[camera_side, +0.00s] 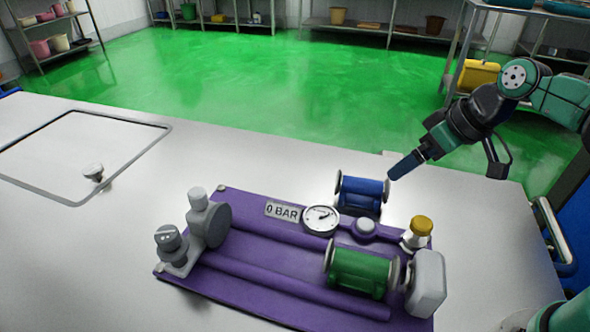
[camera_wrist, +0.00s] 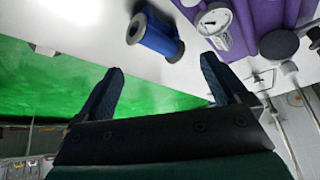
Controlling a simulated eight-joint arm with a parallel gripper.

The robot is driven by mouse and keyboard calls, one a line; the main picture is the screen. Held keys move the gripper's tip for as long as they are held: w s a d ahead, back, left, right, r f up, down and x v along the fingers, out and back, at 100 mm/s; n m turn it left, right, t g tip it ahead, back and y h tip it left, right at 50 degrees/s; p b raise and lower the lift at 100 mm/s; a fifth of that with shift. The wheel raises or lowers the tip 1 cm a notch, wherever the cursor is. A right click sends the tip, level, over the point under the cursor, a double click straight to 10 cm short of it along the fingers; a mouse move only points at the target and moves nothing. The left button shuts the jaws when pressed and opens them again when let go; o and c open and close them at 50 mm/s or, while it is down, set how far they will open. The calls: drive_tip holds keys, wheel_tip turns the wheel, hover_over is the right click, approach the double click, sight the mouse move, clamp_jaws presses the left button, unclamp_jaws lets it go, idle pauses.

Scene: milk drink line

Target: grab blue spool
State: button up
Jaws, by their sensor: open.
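The blue spool (camera_side: 361,192) lies on its side on the metal table, by the back edge of the purple board. It has grey end flanges. The wrist view shows the spool (camera_wrist: 158,33) whole, beyond the fingertips. My gripper (camera_side: 405,166) is just to the right of the spool and a little above it in the side view, apart from it. In the wrist view my gripper (camera_wrist: 160,75) has its two dark blue fingers spread wide, with nothing between them.
The purple board (camera_side: 240,280) carries a gauge (camera_side: 321,219), a green spool (camera_side: 360,270), a yellow-capped valve (camera_side: 421,227) and grey fittings (camera_side: 208,220).

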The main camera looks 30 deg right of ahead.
sight(364, 179)
drive_tip(key=w+n+y, duration=0.1)
drive_tip(key=w+f+n+y, duration=0.1)
drive_tip(key=w+f+n+g+y, duration=0.1)
drive_tip(key=w+n, duration=0.1)
drive_tip(key=shift+d+f+y, duration=0.15)
drive_tip(key=shift+d+y, duration=0.25)
drive_tip(key=f+n+y, duration=0.1)
drive_tip(key=n, duration=0.1)
drive_tip(key=w+d+f+n+y, duration=0.1)
drive_tip(key=n+y, duration=0.1)
drive_tip(key=w+d+f+n+y, duration=0.1)
drive_tip(key=shift+d+f+n, duration=0.15)
drive_tip(key=shift+f+n, duration=0.1)
drive_tip(key=shift+n, duration=0.15)
drive_tip(key=shift+d+f+n+y, duration=0.25)
drive_tip(key=shift+f+n+y, duration=0.1)
drive_tip(key=shift+n+y, duration=0.35)
drive_tip(key=shift+x, duration=2.8)
clamp_jaws()
